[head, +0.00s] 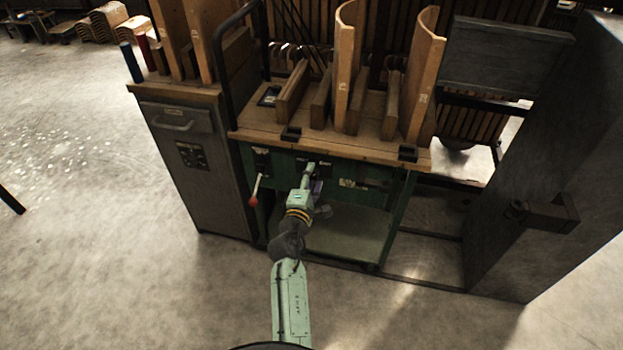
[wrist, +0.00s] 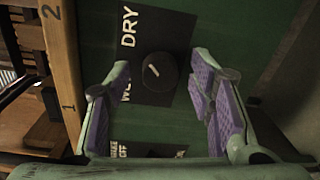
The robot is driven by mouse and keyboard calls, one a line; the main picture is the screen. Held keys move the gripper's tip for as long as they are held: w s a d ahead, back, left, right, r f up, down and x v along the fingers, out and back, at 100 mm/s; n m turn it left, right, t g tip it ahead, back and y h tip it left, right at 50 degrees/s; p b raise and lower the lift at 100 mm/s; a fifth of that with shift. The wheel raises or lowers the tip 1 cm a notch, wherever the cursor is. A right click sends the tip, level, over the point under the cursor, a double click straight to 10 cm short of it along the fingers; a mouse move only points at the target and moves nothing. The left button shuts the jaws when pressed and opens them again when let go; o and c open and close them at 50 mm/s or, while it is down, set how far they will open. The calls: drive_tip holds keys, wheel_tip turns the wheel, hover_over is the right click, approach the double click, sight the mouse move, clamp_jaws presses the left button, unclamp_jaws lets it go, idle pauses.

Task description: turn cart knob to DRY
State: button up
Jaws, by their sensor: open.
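The cart knob (wrist: 157,72) is round and black with a short white mark, on a black plate on the cart's green front. In the wrist view the DRY label (wrist: 129,26) is at its upper left. The mark slants, and I cannot tell which label it indicates. A second label at lower left is partly hidden by a finger. My gripper (wrist: 162,70) is open with purple pads, its fingertips on either side of the knob; contact cannot be told. In the head view my gripper (head: 313,174) is at the cart (head: 218,128) front and hides the knob.
A red-tipped lever (head: 254,199) hangs left of my gripper. A grey cabinet (head: 190,185) stands left, and a dark metal panel (head: 560,160) stands right. Curved wooden boards (head: 424,75) stand on the cart top. The floor in front is clear.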

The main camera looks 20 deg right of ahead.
drive_tip(key=v, duration=0.7)
drive_tip(key=shift+s, duration=0.2)
drive_tip(key=shift+a, duration=0.15)
